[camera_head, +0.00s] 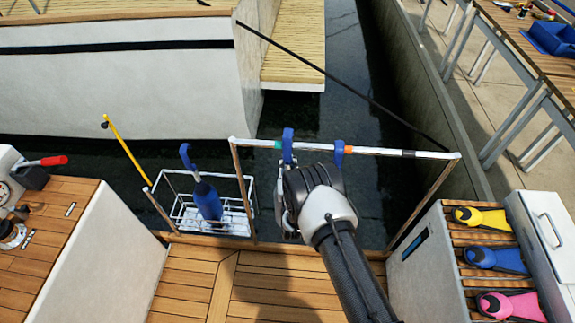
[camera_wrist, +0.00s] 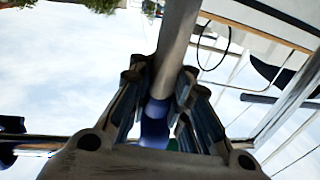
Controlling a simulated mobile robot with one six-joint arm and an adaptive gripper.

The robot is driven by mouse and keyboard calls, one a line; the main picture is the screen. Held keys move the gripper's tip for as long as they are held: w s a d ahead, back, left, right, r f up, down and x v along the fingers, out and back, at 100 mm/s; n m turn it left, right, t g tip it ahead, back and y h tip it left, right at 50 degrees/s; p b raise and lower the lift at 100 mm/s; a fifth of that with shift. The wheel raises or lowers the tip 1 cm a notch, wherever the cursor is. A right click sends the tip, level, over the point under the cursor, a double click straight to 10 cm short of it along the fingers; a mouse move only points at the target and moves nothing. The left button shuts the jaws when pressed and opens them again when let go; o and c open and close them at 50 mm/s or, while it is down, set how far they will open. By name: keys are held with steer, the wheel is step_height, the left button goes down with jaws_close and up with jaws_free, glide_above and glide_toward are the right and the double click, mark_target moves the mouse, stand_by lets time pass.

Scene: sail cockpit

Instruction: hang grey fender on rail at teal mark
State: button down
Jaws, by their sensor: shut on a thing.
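My gripper (camera_wrist: 160,82) is shut on the grey fender (camera_wrist: 178,38), a smooth grey shaft in the wrist view. The fender's blue hook (camera_head: 288,144) is at the white rail (camera_head: 375,151), just right of the teal mark (camera_head: 278,144) in the head view. The hook (camera_wrist: 154,128) and the teal mark (camera_wrist: 172,145) also show close together in the wrist view. I cannot tell whether the hook bears on the rail. My wrist hides most of the fender in the head view.
Another blue hook (camera_head: 338,154) is on the rail to the right, its lower part hidden by my arm. A black mark (camera_head: 408,154) lies farther right. A blue fender (camera_head: 207,202) stands in a white wire basket (camera_head: 238,222) at left. Coloured fins (camera_head: 492,258) lie at right.

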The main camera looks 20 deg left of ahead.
steer(key=shift+f+b, duration=1.3)
steer(key=shift+f, duration=0.25)
steer(key=c, duration=1.4)
jaws_free()
steer(key=shift+s+f, duration=0.1)
steer(key=shift+f, duration=0.1)
steer(key=v, duration=1.2)
steer(key=shift+r, duration=0.2)
steer(key=shift+f, duration=0.1)
